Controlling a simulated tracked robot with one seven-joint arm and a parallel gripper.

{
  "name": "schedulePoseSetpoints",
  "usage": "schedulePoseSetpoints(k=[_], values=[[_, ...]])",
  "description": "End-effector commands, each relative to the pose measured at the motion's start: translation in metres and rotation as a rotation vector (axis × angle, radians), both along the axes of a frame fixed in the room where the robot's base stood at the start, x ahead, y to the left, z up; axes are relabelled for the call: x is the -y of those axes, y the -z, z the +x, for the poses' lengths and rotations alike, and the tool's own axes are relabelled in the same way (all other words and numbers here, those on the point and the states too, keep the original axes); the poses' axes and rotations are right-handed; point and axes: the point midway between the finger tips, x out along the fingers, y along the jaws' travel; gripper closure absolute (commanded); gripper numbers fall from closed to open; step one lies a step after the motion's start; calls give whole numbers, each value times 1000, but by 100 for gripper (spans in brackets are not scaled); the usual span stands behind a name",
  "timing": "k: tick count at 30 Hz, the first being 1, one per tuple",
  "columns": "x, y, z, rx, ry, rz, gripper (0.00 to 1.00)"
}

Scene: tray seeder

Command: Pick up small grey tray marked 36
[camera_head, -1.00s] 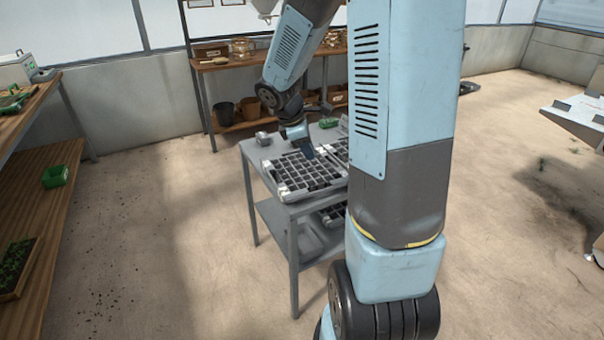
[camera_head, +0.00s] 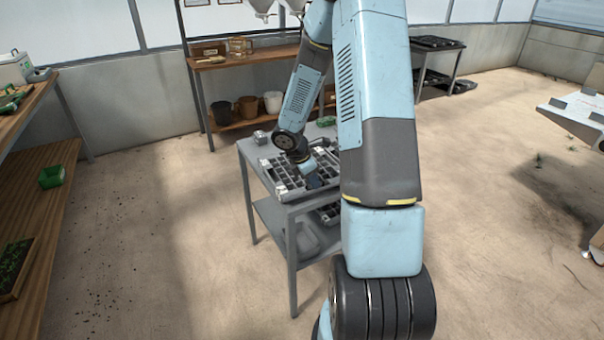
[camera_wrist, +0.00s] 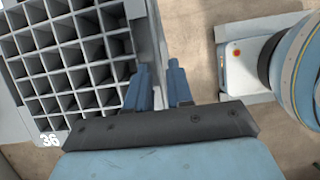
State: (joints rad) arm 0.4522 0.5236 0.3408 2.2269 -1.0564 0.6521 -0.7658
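The grey tray marked 36 fills the left of the wrist view, with deep square cells, a pale rim (camera_wrist: 140,25) and the white number near its lower corner. In the head view a grey celled tray (camera_head: 282,189) lies on a small grey table. My gripper (camera_wrist: 161,72) points down at the tray's edge. Its two blue fingers are apart, with the tray's outer wall seemingly lying between them. Contact cannot be made out. In the head view my gripper (camera_head: 314,181) is low over the tray, and my arm hides the tray's right part.
The grey table (camera_head: 246,160) has a lower shelf holding another tray. A small grey box (camera_head: 261,137) and a green object (camera_head: 326,121) stand at its back. A wooden bench (camera_head: 40,170) is at left, a shelf with pots (camera_head: 246,107) behind.

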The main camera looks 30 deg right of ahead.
Motion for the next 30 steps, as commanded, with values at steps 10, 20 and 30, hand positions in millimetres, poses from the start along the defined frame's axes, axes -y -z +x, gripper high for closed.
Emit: schedulePoseSetpoints(k=[10,20,30], values=[[10,22,0,-1,3,0,79],[28,56,2,-1,2,0,79],[31,63,2,1,2,-1,79]])
